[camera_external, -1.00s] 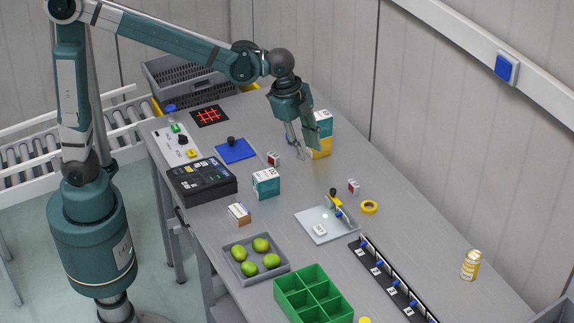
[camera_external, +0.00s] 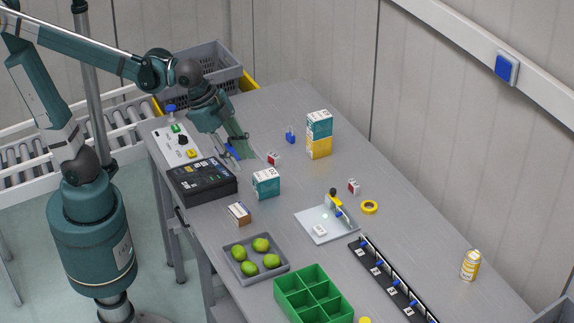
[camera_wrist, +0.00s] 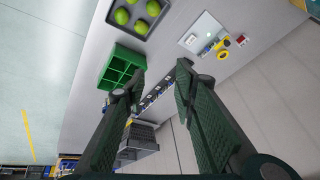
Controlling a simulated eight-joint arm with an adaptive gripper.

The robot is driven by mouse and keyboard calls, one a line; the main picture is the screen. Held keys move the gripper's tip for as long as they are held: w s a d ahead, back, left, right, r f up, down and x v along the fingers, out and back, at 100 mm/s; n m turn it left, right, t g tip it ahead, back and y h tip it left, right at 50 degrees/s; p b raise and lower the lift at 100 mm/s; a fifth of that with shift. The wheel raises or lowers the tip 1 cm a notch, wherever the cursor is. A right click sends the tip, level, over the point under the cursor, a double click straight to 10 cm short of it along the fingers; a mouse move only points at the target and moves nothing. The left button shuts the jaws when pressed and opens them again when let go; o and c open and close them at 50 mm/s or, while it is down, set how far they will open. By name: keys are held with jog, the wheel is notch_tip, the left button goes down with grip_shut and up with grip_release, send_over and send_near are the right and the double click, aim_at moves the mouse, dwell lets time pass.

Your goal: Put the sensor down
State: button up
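A small blue item (camera_external: 290,137), possibly the sensor, stands on the bare table left of the stacked teal and yellow boxes (camera_external: 319,135). It is too small to identify for certain. My gripper (camera_external: 230,160) is well to its left, over the blue plate (camera_external: 233,152), which is mostly hidden behind the fingers. In the wrist view my gripper (camera_wrist: 162,75) has its two fingers apart with nothing visible between them. The blue item cannot be made out in the wrist view.
A black control box (camera_external: 202,181), a teal-white carton (camera_external: 266,183) and a small red-white box (camera_external: 273,158) stand close to my gripper. A white plate fixture (camera_external: 318,228), fruit tray (camera_external: 238,262) and green divided bin (camera_external: 290,290) are nearer.

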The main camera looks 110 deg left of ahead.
jog(key=s+d+f+n+t, duration=0.1)
jog(key=s+d+f, duration=0.1)
jog(key=s+d, duration=0.2)
jog(key=s+d+f+n+t, duration=0.1)
jog(key=s+d, duration=0.3)
jog(key=s, duration=0.5)
jog(key=shift+f+h, duration=0.4)
jog(key=shift+f, duration=0.5)
